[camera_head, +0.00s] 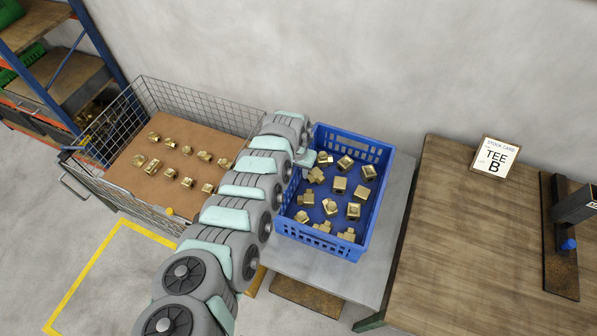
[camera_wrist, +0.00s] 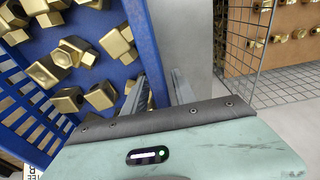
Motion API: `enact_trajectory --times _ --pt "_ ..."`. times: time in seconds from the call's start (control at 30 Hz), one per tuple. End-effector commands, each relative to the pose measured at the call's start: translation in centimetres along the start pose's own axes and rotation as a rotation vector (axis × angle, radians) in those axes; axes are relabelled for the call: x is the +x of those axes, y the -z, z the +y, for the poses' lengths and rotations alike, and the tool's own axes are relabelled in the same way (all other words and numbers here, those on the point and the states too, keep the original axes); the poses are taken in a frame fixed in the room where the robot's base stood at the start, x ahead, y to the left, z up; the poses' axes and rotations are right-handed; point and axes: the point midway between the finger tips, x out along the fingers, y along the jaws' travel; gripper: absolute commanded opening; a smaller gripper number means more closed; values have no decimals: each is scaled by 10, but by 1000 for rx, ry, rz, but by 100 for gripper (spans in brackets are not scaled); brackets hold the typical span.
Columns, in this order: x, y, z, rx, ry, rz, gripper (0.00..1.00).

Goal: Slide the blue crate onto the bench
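The blue crate (camera_head: 322,246) stands on a grey metal-topped stand to the left of the wooden bench (camera_head: 440,230). It holds several brass fittings. My gripper (camera_head: 307,160) is at the crate's left side, partly hidden by my arm in the head view. In the wrist view my gripper (camera_wrist: 160,88) has its two fingers apart, one inside the crate and one outside, with the crate's blue wall (camera_wrist: 144,30) between them. A narrow gap seems to show between the wall and the outer finger.
The grey stand (camera_head: 325,270) adjoins the bench, with a narrow seam between. A wire basket (camera_head: 130,110) with brass parts on cardboard is at left.

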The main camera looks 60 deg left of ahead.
Motion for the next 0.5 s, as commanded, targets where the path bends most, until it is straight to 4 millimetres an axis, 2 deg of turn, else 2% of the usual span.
enact_trajectory --times 0.37,0.5 --pt "4 0 0 -1 0 0 33" --pt "4 0 0 -1 0 0 24"
